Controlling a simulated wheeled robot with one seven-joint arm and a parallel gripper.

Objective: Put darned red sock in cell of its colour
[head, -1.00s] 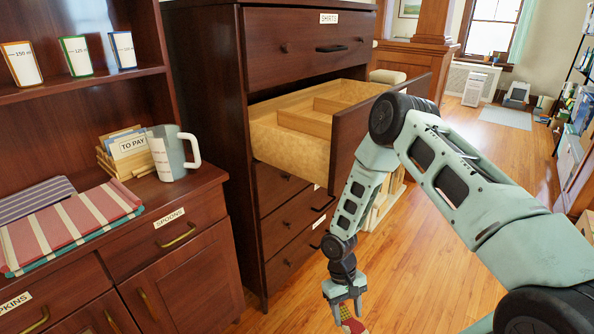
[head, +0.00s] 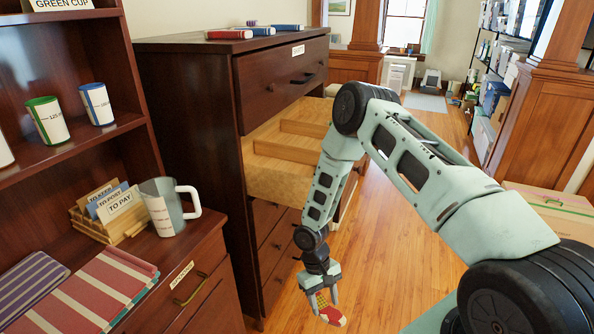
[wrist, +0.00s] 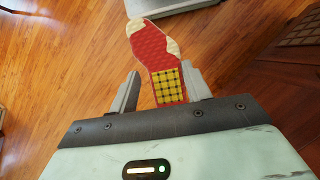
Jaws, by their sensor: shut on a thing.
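The darned red sock (head: 331,314) is red with a cream heel and toe and a yellow checked patch. My gripper (head: 321,300) is shut on it, and the sock hangs low over the floor in front of the dresser. In the wrist view the sock (wrist: 155,50) sticks out between the fingers (wrist: 158,92), with the patch at the grip. An open drawer (head: 272,178) in the dark dresser has pale wooden dividers (head: 292,150) forming cells. My arm hides part of the drawer, and no cell colours can be made out.
A cabinet at left holds a grey mug (head: 165,208), a letter rack (head: 105,212) and folded cloths (head: 85,295). A box (head: 548,208) stands at right.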

